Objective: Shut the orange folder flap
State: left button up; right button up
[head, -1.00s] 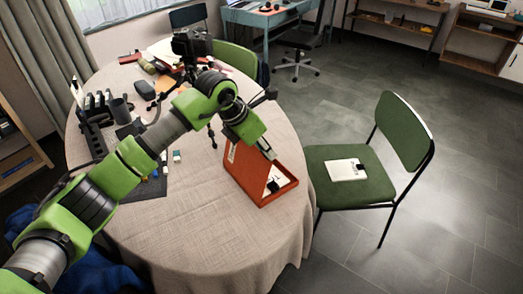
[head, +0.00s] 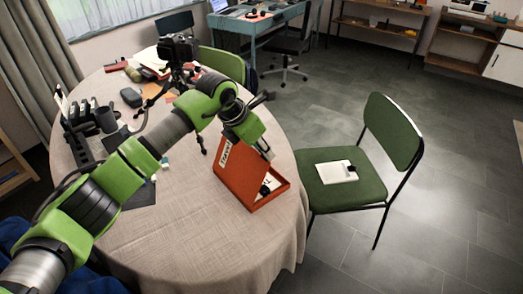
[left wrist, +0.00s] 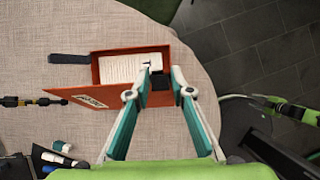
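The orange folder (head: 269,199) lies at the right edge of the round table, with a white sheet and a black clip inside. Its orange flap (head: 232,175), with a white label, stands raised on the left side. The left wrist view shows the flap (left wrist: 115,96) and the open tray (left wrist: 95,70). My left gripper (head: 266,154) is over the folder, partly hiding the flap's upper end. In the left wrist view its fingertips (left wrist: 161,72) are apart above the tray's right end. Contact with the flap is unclear. My right gripper may be the small green-and-black part (left wrist: 270,103) at the right.
A camera on a tripod (head: 178,55) stands behind my left arm. A dark bar (left wrist: 69,58) lies beside the folder. The tabletop (head: 220,240) in front of the folder is clear.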

pick_arm(q)
jog(key=shift+w+d+f+b, duration=0.3)
jog(key=shift+d+f+b, duration=0.1)
jog(key=shift+d, duration=0.1)
jog(key=shift+w+d+f+b, duration=0.3)
jog(key=shift+d+b, duration=0.1)
jog(key=shift+d, duration=0.05)
jog(key=o, duration=0.6)
jog(key=shift+r, duration=0.1)
notch_tip(320, 180, up, 8)
jog(key=p, duration=0.4)
dwell(0.8)
dwell(0.4)
